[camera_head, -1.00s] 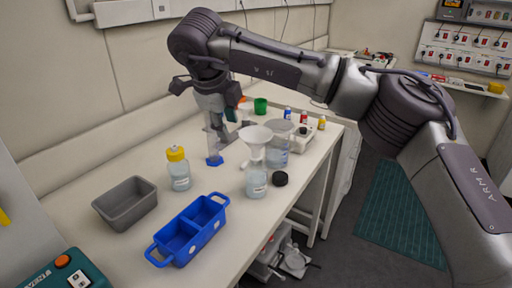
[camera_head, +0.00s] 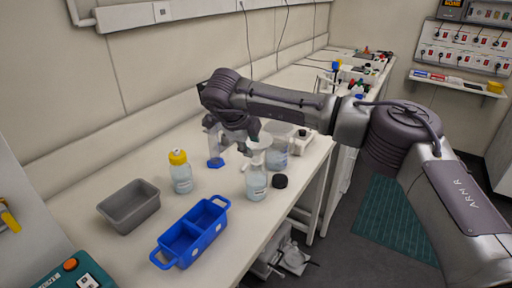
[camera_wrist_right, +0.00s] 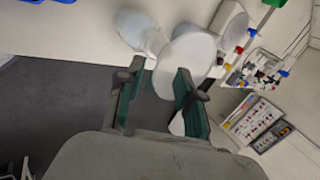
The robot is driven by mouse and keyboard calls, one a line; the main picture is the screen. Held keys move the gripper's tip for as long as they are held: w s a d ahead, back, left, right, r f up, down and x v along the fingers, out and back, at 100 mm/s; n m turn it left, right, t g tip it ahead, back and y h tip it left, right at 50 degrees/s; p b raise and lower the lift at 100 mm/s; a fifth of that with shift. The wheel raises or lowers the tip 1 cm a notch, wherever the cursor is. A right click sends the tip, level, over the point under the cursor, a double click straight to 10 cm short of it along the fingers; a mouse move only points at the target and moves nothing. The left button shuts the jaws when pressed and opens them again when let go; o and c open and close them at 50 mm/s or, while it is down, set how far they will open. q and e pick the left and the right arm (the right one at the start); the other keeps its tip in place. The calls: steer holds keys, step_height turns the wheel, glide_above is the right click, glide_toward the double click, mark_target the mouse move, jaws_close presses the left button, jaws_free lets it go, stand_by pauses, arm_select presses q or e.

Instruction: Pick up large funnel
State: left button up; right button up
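In the wrist view the funnel (camera_wrist_right: 189,52) is a pale disc just past the fingertips, partly behind one finger. My right gripper (camera_head: 243,146) is right beside the funnel in the head view and hides part of it. In the wrist view its two green-padded fingers (camera_wrist_right: 158,82) are spread, with nothing clearly held between them. Whether a finger touches the funnel I cannot tell. My left gripper is not in view.
A clear beaker (camera_head: 277,158) stands close behind the funnel, with a black cap (camera_head: 280,181) nearby. A yellow-capped bottle (camera_head: 181,173), a grey bin (camera_head: 130,207) and a blue two-part carrier (camera_head: 190,235) stand to the left. A blue-based cylinder (camera_head: 215,162) is near the gripper.

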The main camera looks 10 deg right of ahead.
steer(key=shift+x, duration=1.1)
jaws_close()
steer(key=shift+r, duration=0.2)
